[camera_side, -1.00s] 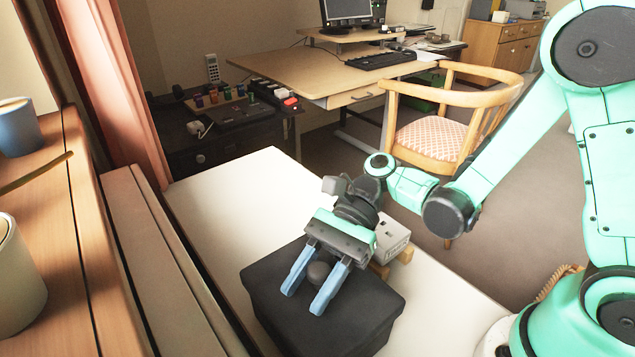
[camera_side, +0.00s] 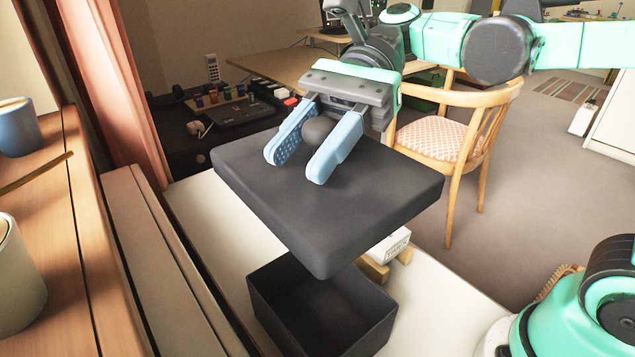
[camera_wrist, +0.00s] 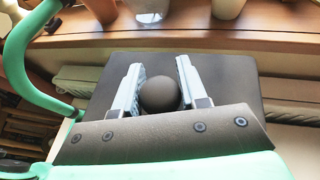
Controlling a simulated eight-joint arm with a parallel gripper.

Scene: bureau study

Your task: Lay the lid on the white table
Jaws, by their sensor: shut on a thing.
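The lid (camera_side: 320,210) is a dark grey square slab with a round knob (camera_side: 318,130) on top. My gripper (camera_side: 296,158) is shut on the knob, with one blue finger on each side, and holds the lid in the air, slightly tilted. In the wrist view the knob (camera_wrist: 159,95) sits between the two fingers and the lid (camera_wrist: 225,75) spreads behind them. Below the lid stands the open dark box (camera_side: 325,318), its inside partly hidden by the lid. The box stands on the white table (camera_side: 440,300).
A white block with lettering (camera_side: 388,247) and a wooden piece (camera_side: 374,270) lie behind the box. A windowsill with a blue cup (camera_side: 18,130) runs along the left. A wooden chair (camera_side: 455,140) stands beyond the table. The table is bare at front right.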

